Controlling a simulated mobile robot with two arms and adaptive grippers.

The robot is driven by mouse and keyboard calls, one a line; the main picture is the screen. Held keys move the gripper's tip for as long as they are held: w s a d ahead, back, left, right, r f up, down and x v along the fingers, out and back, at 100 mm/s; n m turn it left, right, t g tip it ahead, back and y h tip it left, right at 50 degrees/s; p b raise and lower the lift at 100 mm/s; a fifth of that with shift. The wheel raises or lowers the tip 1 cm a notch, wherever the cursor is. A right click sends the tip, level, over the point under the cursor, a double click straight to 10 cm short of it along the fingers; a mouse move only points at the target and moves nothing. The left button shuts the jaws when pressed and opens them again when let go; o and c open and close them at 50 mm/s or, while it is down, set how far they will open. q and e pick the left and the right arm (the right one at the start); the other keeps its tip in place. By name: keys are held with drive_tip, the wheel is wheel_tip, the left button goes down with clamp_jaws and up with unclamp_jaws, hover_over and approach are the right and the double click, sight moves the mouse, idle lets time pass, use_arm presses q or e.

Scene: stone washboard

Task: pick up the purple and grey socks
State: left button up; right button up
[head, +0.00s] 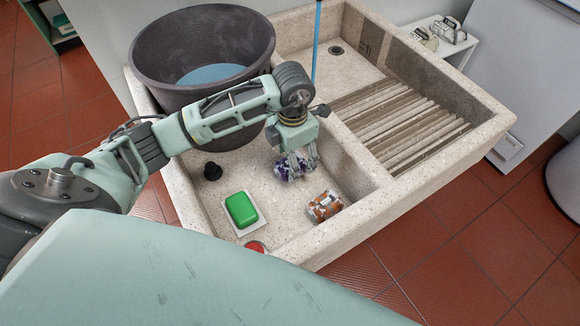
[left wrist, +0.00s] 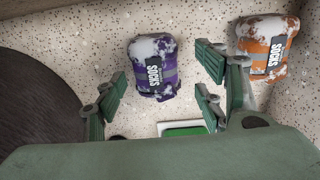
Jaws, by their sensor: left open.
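The purple and grey socks (head: 281,171), a rolled bundle with a black "SOCKS" label, lie on the floor of the stone basin. In the head view they are partly hidden by my left gripper (head: 299,160). The left wrist view shows the purple bundle (left wrist: 153,72) more fully. My left gripper (left wrist: 158,92) is open there, with its fingers spread to the left and right of the lower part of the bundle. I see no finger clearly touching it. My right gripper is not in view.
An orange and white sock bundle (head: 325,206) lies right of the purple one. A green soap (head: 241,209) on a white dish, a black plug (head: 212,171) and a red item (head: 255,246) are nearby. A large dark tub (head: 160,80) and the ribbed washboard (head: 405,120) flank the area.

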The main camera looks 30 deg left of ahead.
use_arm(q)
drive_tip(key=shift+w+a+f, duration=0.1)
drive_tip(key=shift+a+f, duration=0.05)
drive_tip(key=shift+f, duration=1)
drive_tip(key=shift+w+a+f, duration=0.1)
drive_tip(key=shift+f, duration=1)
drive_tip(key=c, duration=1.4)
